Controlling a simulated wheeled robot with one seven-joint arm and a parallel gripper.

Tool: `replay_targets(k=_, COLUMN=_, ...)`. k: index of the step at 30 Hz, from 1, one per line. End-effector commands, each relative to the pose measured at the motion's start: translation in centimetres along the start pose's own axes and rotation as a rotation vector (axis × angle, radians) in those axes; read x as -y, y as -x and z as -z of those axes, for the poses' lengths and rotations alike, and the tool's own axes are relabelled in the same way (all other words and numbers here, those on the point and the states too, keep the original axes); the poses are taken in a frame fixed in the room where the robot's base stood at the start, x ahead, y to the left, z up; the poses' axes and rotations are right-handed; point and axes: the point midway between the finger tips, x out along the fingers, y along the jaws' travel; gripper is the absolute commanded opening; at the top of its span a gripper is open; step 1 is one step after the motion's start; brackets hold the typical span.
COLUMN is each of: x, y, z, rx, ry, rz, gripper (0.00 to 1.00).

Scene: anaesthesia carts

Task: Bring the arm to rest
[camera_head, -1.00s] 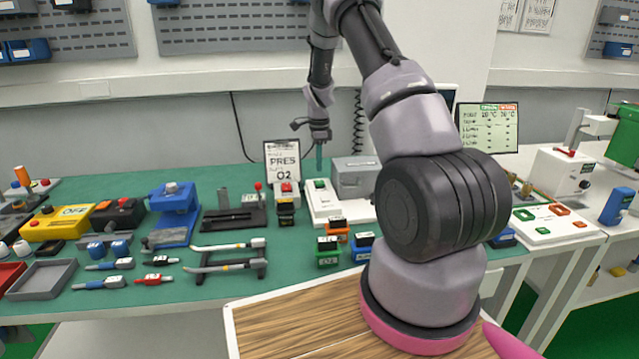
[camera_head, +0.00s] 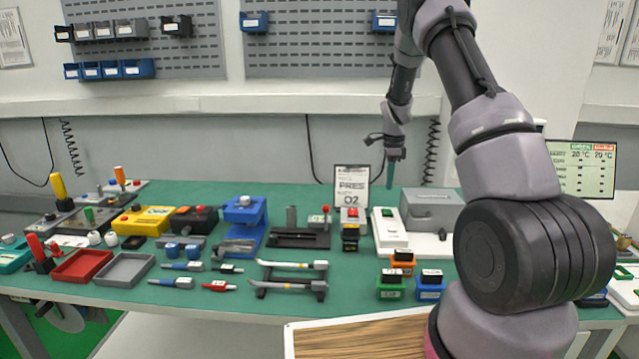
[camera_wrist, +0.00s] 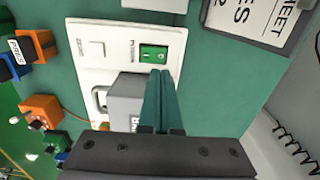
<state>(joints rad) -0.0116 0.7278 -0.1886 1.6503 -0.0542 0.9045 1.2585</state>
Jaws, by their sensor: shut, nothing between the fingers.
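My arm (camera_head: 505,165) rises from the lower right of the head view and bends over at the top, with its forearm hanging down over the table. My gripper (camera_head: 391,183) points down above the back of the green table, just right of the PRES O2 sign (camera_head: 352,184). In the wrist view its two teal fingers (camera_wrist: 160,78) lie together, with nothing between them. Below them show a white panel with a green switch (camera_wrist: 154,53) and a grey box (camera_wrist: 126,101), partly hidden by the fingers. The fingers appear clear of both.
Bins hang on the wall behind. Space above the table's left side is free.

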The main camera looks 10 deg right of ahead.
Motion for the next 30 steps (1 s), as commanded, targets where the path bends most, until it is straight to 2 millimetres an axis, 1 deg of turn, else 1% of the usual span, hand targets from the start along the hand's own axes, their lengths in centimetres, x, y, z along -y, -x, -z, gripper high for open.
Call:
replay_targets(k=2, x=-0.3, y=1.9, z=-0.3, rx=0.011, ry=0.028, rz=0.019, gripper=0.00)
replay_targets(k=5, x=-1.4, y=5.3, z=-0.8, rx=0.030, ry=0.092, rz=0.053, gripper=0.00)
replay_targets(k=6, x=-2.0, y=6.8, z=-1.1, rx=0.039, ry=0.125, rz=0.069, gripper=0.00)
replay_targets(k=8, x=-3.0, y=9.2, z=-1.4, rx=0.051, ry=0.178, rz=0.095, gripper=0.00)
replay_targets(k=9, x=-3.8, y=10.7, z=-1.7, rx=0.057, ry=0.214, rz=0.111, gripper=0.00)
replay_targets(k=11, x=-5.0, y=12.9, z=-2.0, rx=0.066, ry=0.266, rz=0.138, gripper=0.00)
replay_targets(k=12, x=-5.8, y=14.3, z=-2.2, rx=0.071, ry=0.302, rz=0.156, gripper=0.00)
replay_targets(k=14, x=-7.2, y=16.3, z=-2.5, rx=0.077, ry=0.357, rz=0.183, gripper=0.00)
replay_targets(k=15, x=-8.1, y=17.6, z=-2.6, rx=0.080, ry=0.394, rz=0.202, gripper=0.00)
replay_targets(k=18, x=-10.6, y=20.6, z=-3.0, rx=0.083, ry=0.486, rz=0.249, gripper=0.00)
replay_targets(k=20, x=-12.2, y=22.2, z=-3.2, rx=0.082, ry=0.540, rz=0.277, gripper=0.00)
replay_targets(k=24, x=-16.1, y=25.5, z=-3.7, rx=0.074, ry=0.671, rz=0.343, gripper=0.00)
replay_targets(k=26, x=-17.9, y=26.7, z=-3.8, rx=0.067, ry=0.727, rz=0.372, gripper=0.00)
replay_targets(k=30, x=-22.1, y=29.0, z=-4.1, rx=0.043, ry=0.858, rz=0.439, gripper=0.00)
